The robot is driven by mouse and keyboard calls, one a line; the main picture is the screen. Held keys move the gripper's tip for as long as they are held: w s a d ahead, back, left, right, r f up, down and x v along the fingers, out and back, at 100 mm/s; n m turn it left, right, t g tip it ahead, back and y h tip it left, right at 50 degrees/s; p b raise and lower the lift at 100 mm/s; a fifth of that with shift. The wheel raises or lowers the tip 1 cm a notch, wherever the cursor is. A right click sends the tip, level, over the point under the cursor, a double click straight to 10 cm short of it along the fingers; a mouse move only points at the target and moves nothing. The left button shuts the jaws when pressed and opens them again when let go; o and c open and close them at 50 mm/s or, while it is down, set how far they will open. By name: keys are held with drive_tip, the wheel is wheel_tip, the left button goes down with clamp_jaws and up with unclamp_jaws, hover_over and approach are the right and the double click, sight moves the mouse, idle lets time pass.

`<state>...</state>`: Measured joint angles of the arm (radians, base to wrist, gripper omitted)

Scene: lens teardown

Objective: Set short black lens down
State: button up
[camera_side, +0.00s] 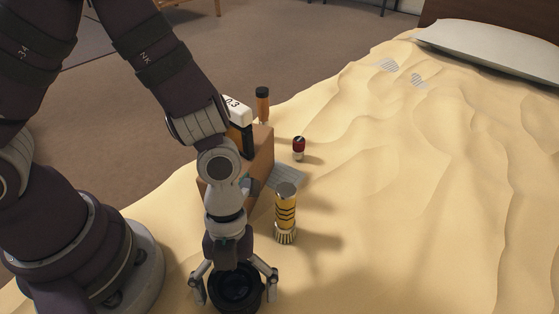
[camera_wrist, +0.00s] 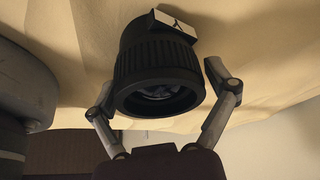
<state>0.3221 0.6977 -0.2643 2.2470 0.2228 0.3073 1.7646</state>
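The short black lens (camera_side: 236,291) is at the bottom centre of the side view, at the bed's near edge. In the wrist view the lens (camera_wrist: 155,72) shows its ribbed barrel and dark front opening, with its far end against the sheet. My gripper (camera_side: 235,282) is above the lens, with one finger on each side. In the wrist view my gripper (camera_wrist: 162,82) has its fingers spread wide, with narrow gaps between them and the barrel. The underside of the lens is hidden in the side view.
A yellow-and-black cylinder (camera_side: 285,211) stands right of my gripper. The rumpled sheet (camera_side: 420,200) to the right is clear.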

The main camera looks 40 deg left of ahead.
idle(0.3)
drive_tip(key=v, duration=1.2)
drive_tip(key=w+a+r+n+t+y, duration=0.1)
drive_tip(key=a+r+n+t, duration=0.3)
drive_tip(key=n, duration=0.9)
drive_tip(key=w+a+r+n+t+y, duration=0.1)
drive_tip(key=a+r+n+t, duration=0.3)
drive_tip(key=a+n, duration=0.5)
drive_tip(key=n+y, duration=0.1)
drive_tip(key=n, duration=0.4)
drive_tip(key=shift+a+r+t, duration=0.15)
drive_tip(key=shift+a+t, duration=0.05)
drive_tip(key=shift+t, duration=0.2)
